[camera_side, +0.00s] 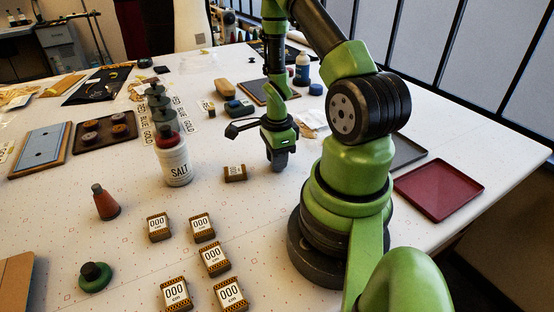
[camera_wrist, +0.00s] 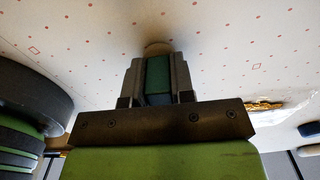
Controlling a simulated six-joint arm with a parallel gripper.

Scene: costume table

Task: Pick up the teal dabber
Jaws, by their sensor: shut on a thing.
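In the wrist view, my gripper (camera_wrist: 158,75) is shut on the teal dabber (camera_wrist: 157,73), whose teal side shows between the two fingers. A rounded tan part shows just beyond the fingertips. In the side view the fingers hide most of the held thing, and I cannot tell whether it touches the table.
Several small boxes marked 000 (camera_side: 214,258) lie at the front, and a small tan box (camera_side: 235,173) lies left of my gripper. A red tray (camera_side: 440,188) lies at right.

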